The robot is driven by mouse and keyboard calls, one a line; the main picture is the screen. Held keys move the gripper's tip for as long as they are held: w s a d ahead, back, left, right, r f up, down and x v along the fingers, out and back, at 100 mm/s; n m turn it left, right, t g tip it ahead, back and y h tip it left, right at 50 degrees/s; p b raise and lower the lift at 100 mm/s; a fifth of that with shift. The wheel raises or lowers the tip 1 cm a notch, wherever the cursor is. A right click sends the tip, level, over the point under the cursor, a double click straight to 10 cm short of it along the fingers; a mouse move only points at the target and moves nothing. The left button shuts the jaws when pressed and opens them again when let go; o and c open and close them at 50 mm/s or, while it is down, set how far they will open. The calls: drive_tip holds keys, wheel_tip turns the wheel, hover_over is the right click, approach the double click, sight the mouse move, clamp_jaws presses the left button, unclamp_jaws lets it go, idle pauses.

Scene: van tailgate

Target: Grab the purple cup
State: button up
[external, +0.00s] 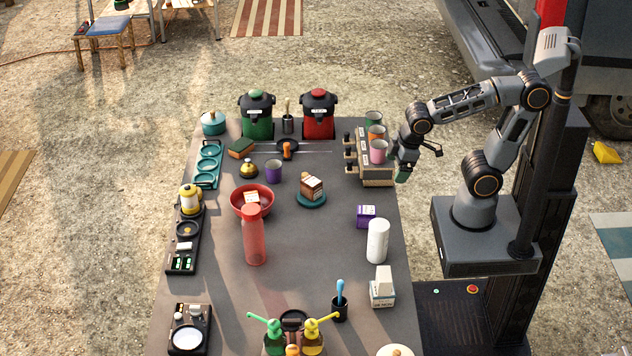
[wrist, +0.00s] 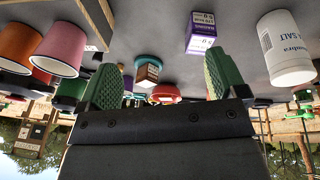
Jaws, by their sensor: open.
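I cannot make out the purple cup clearly in that view.
The wooden rack (external: 377,170) carries pink, orange and green cups close to my gripper. The cake plate (external: 311,198), red bowl (external: 252,200), bell (external: 249,169) and a black-and-orange item (external: 288,149) surround the cup. A purple box (external: 366,215) and white canister (external: 377,240) stand right.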

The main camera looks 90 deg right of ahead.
drive_tip(key=w+d+f+n+h+b, duration=0.1)
drive_tip(key=w+d+n+h, duration=0.2)
drive_tip(key=w+n, duration=0.4)
drive_tip(key=w+d+f+n+h+b, duration=0.2)
drive_tip(key=w+d+n+h, duration=0.15)
drive_tip(key=w, duration=0.45)
drive_tip(key=n+t+h+b, duration=0.1)
drive_tip(key=n+t+h, duration=0.3)
drive_tip(key=n, duration=0.7)
approach(269, 163)
drive_tip(key=shift+d+f, duration=0.5)
drive_tip(key=shift+d, duration=0.1)
drive_tip(key=shift+p+x, duration=0.35)
drive_tip(key=shift+x, duration=2.9)
drive_tip(key=shift+w+a+r, duration=0.1)
drive_tip(key=shift+w+r, duration=0.05)
drive_tip(key=shift+w, duration=0.05)
drive_tip(key=shift+c, duration=0.3)
drive_tip(key=c, duration=0.9)
drive_tip(key=shift+c, duration=0.4)
drive_tip(key=shift+r, duration=0.15)
